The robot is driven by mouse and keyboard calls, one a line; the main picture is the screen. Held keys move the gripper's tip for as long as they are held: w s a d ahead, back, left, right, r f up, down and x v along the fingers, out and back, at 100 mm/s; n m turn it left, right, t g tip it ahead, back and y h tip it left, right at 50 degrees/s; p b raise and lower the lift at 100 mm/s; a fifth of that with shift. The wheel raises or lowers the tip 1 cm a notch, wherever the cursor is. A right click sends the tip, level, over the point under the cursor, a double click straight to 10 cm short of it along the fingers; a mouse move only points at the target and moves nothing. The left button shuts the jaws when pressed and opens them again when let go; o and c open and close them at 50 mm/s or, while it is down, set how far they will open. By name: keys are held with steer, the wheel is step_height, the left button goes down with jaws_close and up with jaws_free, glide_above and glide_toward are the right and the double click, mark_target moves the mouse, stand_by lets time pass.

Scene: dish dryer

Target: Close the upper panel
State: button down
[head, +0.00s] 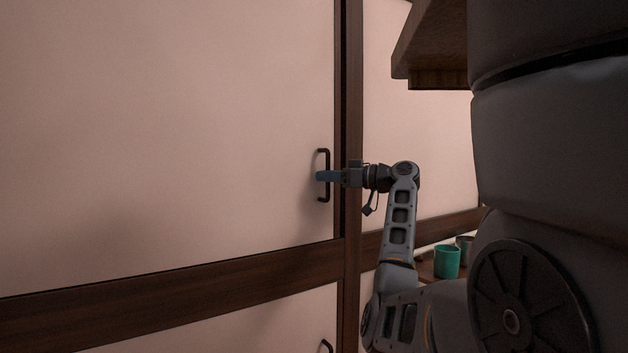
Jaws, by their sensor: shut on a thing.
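The upper panel (180,130) is a large pale panel filling the left and middle of the head view. It has a dark vertical bar handle (323,155) near its right edge. My gripper (322,176) is at the middle of this handle, its bluish fingers shut on it. The fingers hide the middle part of the handle. The panel's right edge is by a dark wooden upright (352,120). I cannot tell from this one view how far the panel stands open.
A dark wooden rail (180,288) runs below the panel. Under it is a lower pale panel (230,325) with its own dark handle (326,345). A wooden shelf (430,50) juts out at the upper right. A teal cup (446,262) stands at the lower right.

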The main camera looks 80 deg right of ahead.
steer(key=shift+s+d, duration=0.7)
steer(key=shift+s, duration=0.15)
steer(key=c, duration=1.2)
jaws_free()
steer(key=v, duration=0.7)
steer(key=shift+s, duration=0.4)
steer(key=shift+a, duration=0.1)
